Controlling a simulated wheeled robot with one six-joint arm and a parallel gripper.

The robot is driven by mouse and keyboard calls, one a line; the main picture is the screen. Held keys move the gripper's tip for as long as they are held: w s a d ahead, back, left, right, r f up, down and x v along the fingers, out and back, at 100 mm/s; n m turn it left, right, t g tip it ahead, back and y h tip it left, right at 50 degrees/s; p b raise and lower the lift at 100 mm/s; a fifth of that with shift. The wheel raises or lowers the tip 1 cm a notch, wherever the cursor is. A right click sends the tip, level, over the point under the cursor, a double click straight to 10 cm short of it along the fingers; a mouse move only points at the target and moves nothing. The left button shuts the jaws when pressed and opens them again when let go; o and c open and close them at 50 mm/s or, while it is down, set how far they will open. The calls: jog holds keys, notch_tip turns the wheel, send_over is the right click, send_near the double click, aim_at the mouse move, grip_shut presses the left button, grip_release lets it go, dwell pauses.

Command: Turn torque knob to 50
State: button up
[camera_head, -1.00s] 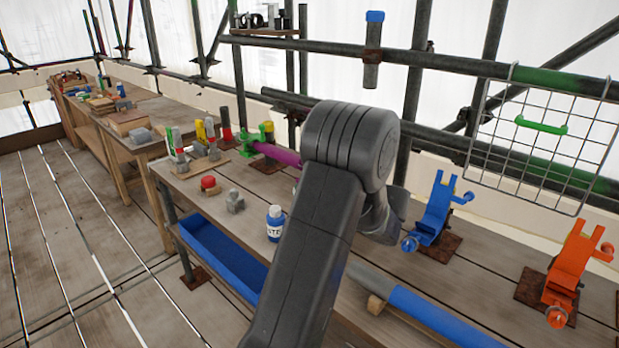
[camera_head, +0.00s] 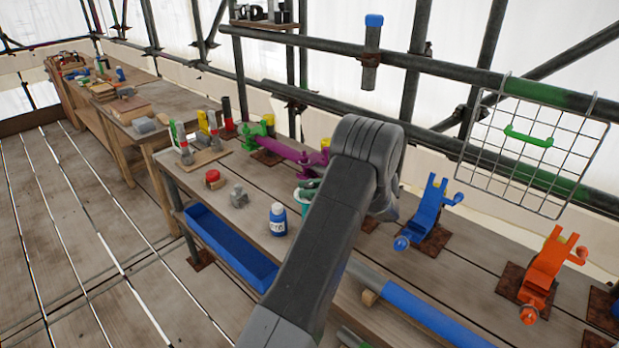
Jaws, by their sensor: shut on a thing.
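I cannot pick out a torque knob or a number scale in this view. A small red cap-like thing (camera_head: 213,177) sits near the left end of the workbench (camera_head: 262,200); no marks are readable on it. My gripper is hidden behind my dark grey arm, which crosses the middle of the picture. Its jaws and anything in them are out of sight.
A grey block (camera_head: 239,196), a blue bottle (camera_head: 277,219) and a teal-white cup (camera_head: 302,199) stand near my arm. Blue (camera_head: 430,215) and orange (camera_head: 549,268) clamps stand right.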

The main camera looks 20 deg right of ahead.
jog(key=shift+r+n+g+y+p, duration=0.1)
jog(key=shift+n+g+y+p, duration=0.25)
jog(key=shift+g+p, duration=0.45)
jog(key=o, duration=0.9)
jog(key=shift+o, duration=0.2)
jog(key=shift+a, duration=0.1)
